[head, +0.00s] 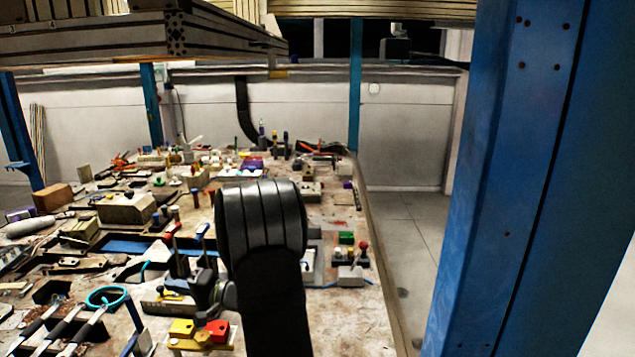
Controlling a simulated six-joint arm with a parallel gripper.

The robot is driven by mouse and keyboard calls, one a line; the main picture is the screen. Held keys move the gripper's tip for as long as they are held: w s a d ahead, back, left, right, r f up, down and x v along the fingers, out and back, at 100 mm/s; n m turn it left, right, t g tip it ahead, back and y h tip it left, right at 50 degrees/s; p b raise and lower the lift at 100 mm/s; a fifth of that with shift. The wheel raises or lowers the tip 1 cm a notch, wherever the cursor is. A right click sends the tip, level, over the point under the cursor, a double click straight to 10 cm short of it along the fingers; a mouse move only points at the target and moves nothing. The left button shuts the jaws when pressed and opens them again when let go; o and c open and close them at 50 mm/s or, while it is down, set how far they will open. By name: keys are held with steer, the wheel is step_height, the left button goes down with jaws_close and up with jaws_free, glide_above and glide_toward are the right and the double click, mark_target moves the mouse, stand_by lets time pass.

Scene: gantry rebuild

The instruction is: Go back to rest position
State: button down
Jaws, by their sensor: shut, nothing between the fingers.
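My own dark arm link, with a ribbed rounded top, stands large in the middle foreground of the head view and covers part of the workbench (385,330). I cannot make out my gripper's fingers; the arm link may hide them. Some dark parts sit just left of the link among the tools, and I cannot tell what they belong to.
The bench is crowded with tools and blocks. Yellow and red blocks (199,333) lie front centre, with a teal ring (106,297) at left. A blue post (520,180) stands at right. A wooden beam structure (140,38) hangs overhead. Bare floor (412,240) lies beyond the bench's right edge.

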steer(key=s+a, duration=0.2)
steer(key=a, duration=0.6)
steer(key=shift+s+a+f, duration=0.25)
steer(key=shift+f, duration=0.1)
